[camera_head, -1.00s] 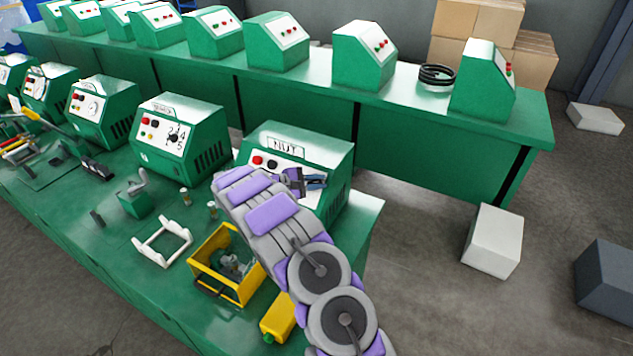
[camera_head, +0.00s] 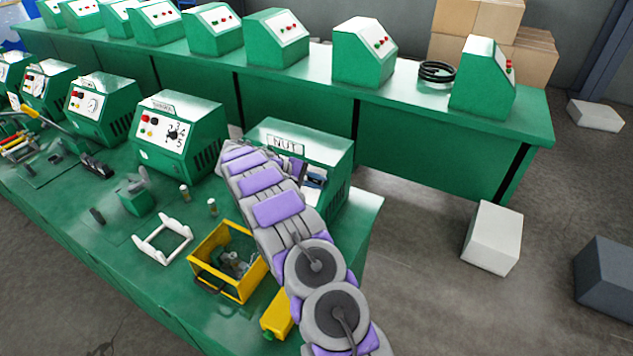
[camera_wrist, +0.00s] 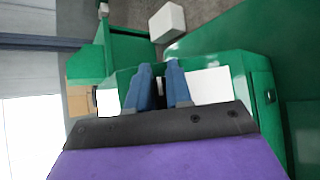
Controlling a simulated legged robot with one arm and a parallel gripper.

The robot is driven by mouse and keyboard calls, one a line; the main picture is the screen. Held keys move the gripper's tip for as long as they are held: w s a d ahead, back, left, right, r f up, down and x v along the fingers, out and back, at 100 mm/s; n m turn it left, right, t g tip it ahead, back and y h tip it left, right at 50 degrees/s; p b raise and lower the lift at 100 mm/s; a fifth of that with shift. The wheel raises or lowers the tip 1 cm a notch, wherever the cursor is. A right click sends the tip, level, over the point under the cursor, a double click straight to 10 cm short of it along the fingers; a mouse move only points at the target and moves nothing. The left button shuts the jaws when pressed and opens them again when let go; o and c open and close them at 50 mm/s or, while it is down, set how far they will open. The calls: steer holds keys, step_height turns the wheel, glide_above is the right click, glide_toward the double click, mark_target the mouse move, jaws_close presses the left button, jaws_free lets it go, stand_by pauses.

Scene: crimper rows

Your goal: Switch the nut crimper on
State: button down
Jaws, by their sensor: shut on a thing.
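The nut crimper (camera_head: 318,148) is a green box with a sloped white front and a "NUT" label, at the right end of the near bench. My arm covers most of its front panel in the head view, including the buttons. My gripper (camera_head: 316,181) is at the right part of that panel. In the wrist view, the blue fingers of my gripper (camera_wrist: 160,86) stand close together against the green and white crimper (camera_wrist: 213,85). They are shut on a small part of the panel.
Other green control boxes (camera_head: 181,137) stand left on the near bench (camera_head: 110,255). A yellow crate (camera_head: 243,290), a white frame (camera_head: 160,242) and a yellow block (camera_head: 278,315) lie in front. A second bench (camera_head: 440,150) with more boxes runs behind.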

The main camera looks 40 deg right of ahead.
steer(key=shift+f, duration=0.1)
steer(key=c, duration=1.1)
jaws_free()
steer(key=shift+w, duration=0.1)
steer(key=shift+a, duration=0.1)
steer(key=p+v, duration=0.9)
steer(key=v, duration=0.8)
steer(key=shift+w+a, duration=0.1)
steer(key=shift+w, duration=0.1)
